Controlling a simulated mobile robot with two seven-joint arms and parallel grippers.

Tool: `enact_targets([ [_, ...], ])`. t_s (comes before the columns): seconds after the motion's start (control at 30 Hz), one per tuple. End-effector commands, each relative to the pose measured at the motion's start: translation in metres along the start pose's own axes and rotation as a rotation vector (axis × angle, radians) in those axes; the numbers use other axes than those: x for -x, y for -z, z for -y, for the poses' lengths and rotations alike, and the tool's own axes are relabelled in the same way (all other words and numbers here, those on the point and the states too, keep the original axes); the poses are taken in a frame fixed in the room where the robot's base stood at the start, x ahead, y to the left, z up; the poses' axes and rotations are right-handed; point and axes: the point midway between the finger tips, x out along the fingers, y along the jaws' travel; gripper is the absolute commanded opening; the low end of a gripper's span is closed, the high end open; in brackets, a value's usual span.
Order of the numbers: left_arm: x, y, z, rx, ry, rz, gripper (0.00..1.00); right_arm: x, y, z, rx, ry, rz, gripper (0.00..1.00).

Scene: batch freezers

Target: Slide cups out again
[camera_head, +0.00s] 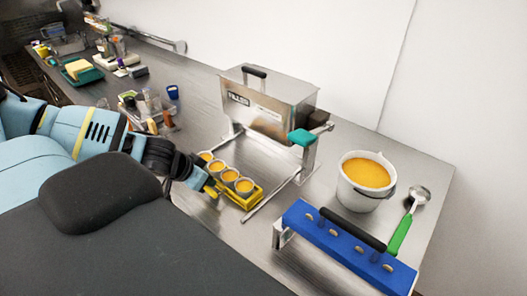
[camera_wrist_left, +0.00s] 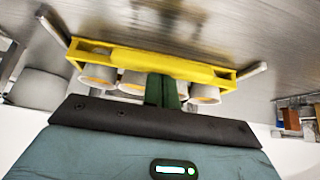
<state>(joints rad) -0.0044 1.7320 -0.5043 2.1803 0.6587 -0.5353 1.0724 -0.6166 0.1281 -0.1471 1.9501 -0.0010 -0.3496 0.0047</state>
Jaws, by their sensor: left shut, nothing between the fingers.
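A yellow tray (camera_head: 253,200) holds a row of several grey cups (camera_head: 229,175) with orange filling. In the left wrist view, the closed fingers (camera_wrist_left: 163,90) overlap the middle of the yellow tray (camera_wrist_left: 150,62). Contact cannot be told. Cups (camera_wrist_left: 97,76) show on both sides of the fingers. My right gripper is not in view.
A white bucket of orange liquid (camera_head: 365,181) stands right of the filler. A blue bar with a black handle (camera_head: 345,244) and a green-handled ladle (camera_head: 401,235) lie at the front right. Small containers and a teal tray (camera_head: 83,72) are at the back left.

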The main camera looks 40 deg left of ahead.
Motion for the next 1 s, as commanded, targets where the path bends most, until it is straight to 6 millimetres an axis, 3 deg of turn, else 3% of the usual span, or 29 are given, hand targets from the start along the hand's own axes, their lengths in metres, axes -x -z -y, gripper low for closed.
enact_targets([
  [0.7,0.043,0.002,0.0,0.001,0.0,0.002,0.0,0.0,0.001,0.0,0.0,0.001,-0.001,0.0],
  [1.0,0.046,0.002,0.0,0.003,-0.001,0.002,0.0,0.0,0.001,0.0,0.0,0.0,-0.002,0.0],
])
